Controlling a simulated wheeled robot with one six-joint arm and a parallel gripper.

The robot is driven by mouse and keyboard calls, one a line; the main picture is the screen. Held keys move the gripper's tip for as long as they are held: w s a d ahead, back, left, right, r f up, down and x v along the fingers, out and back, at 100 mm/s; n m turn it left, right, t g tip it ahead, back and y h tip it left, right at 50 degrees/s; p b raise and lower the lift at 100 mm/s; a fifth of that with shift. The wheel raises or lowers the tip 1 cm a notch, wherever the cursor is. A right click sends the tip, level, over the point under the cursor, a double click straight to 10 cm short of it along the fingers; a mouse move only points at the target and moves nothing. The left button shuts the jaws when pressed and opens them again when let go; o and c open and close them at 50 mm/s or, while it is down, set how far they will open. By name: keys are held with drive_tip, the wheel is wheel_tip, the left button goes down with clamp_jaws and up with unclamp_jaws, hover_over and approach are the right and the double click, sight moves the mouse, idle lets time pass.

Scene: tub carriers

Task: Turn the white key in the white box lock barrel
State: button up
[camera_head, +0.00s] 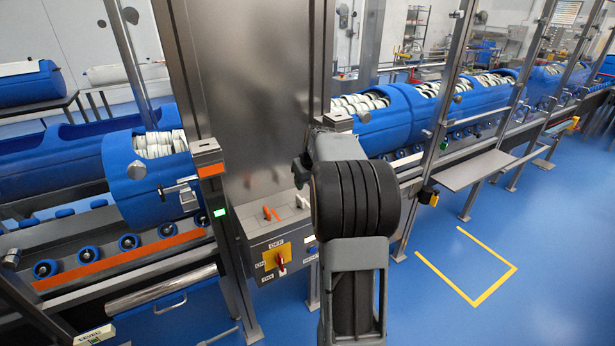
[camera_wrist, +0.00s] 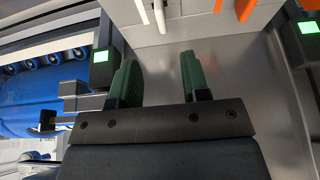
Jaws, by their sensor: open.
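In the wrist view my gripper (camera_wrist: 158,70) has its two green fingers apart, with nothing between them. Beyond the fingertips, at the top edge, is a pale box (camera_wrist: 190,25). A thin white piece (camera_wrist: 160,14), which may be the white key, stands on it, cut off by the frame edge; a second white strip lies just left of it. In the head view the box (camera_head: 262,236) is on the front of the steel cabinet. A small white part (camera_head: 301,201) shows at its right end; I cannot tell whether it is the key.
Two orange handles (camera_head: 271,213) are on the box top, and a red switch on a yellow plate (camera_head: 278,260) is on its front. Blue tubs (camera_head: 146,180) stand on the roller conveyor to the left. Steel posts flank the box. Open blue floor (camera_head: 540,270) lies to the right.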

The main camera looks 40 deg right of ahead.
sight(300, 198)
drive_tip(key=p+x, duration=0.1)
drive_tip(key=x, duration=1)
drive_tip(key=shift+f, duration=0.15)
clamp_jaws()
drive_tip(key=shift+a, duration=0.1)
drive_tip(key=shift+m+h+p, duration=0.3)
drive_tip(key=shift+m+p, duration=0.4)
drive_tip(key=shift+m, duration=0.1)
drive_tip(key=shift+m+g+h, duration=0.3)
drive_tip(key=shift+m+h, duration=0.2)
drive_tip(key=shift+m, duration=0.9)
